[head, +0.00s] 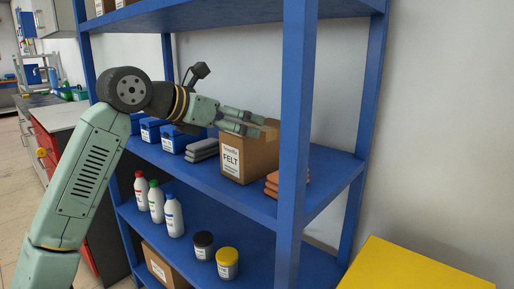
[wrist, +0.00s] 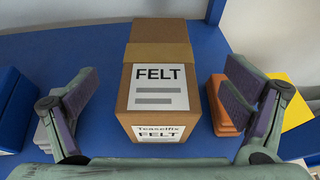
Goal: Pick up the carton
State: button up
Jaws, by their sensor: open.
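The carton is a brown cardboard box labelled FELT (head: 249,158), standing upright on the middle blue shelf in the head view. In the wrist view the carton (wrist: 160,80) is in the centre, its top and front label showing. My gripper (head: 258,123) reaches in at the level of the carton's top. In the wrist view my gripper (wrist: 160,88) is open, with one finger to the left of the carton and one to the right. Gaps show between the fingers and the carton, and nothing is held.
Orange pieces (head: 272,184) lie close to the carton's right, beside a blue shelf post (head: 294,140). Grey folded pieces (head: 202,149) and blue bins (head: 172,138) stand to its left. Bottles (head: 174,215) and jars (head: 227,263) are on the shelf below. Another shelf (head: 215,14) is above.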

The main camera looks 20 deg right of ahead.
aim_at(256, 127)
jog(key=p+x, duration=0.1)
jog(key=x, duration=0.4)
jog(key=shift+w+f, duration=0.15)
jog(key=c, duration=2)
